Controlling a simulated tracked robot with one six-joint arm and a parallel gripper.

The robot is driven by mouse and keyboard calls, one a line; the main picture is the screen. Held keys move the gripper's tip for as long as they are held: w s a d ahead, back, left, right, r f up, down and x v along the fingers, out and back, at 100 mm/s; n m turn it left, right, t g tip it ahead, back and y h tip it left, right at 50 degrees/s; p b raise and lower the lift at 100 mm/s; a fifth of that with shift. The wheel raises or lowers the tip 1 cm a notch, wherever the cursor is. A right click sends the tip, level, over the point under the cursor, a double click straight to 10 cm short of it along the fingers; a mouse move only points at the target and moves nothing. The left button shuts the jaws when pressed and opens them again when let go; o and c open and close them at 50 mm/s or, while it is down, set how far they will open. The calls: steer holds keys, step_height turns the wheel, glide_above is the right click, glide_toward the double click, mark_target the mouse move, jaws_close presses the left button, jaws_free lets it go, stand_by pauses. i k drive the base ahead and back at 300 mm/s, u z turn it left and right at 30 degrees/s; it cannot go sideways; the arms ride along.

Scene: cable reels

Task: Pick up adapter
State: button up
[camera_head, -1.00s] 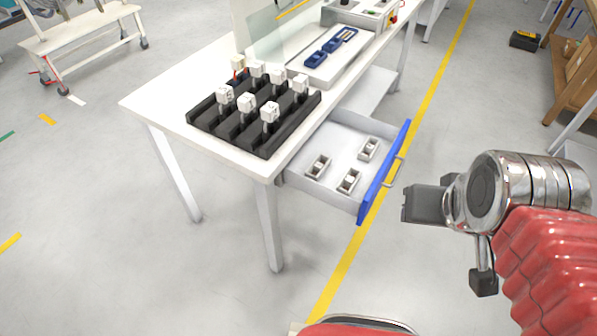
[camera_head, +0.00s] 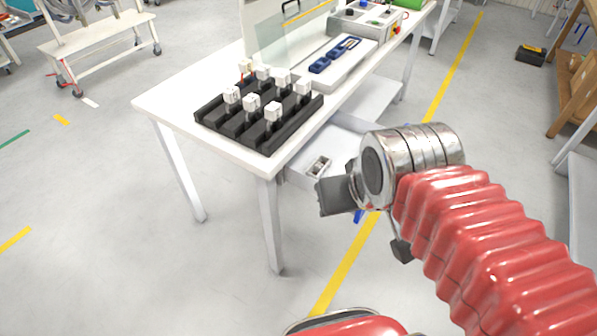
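No single thing can be told for certain as the adapter. Several white blocky pieces (camera_head: 252,103) stand upright in the black slotted rack (camera_head: 285,134) on the white table. My gripper (camera_head: 330,197) is a dark block at the end of my silver wrist, in front of the drawer, to the right of and below the rack in the picture. Whether the fingers are apart does not show.
The white table (camera_head: 180,95) carries a tray with blue parts (camera_head: 334,56) and a clear upright panel (camera_head: 285,35) behind the rack. A table leg (camera_head: 270,225) stands left of my gripper. The floor in front is clear, with a yellow line (camera_head: 345,262).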

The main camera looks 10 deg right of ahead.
mark_target(319, 168)
steer(key=u, duration=0.55)
steer(key=i, duration=1)
steer(key=u, duration=0.05)
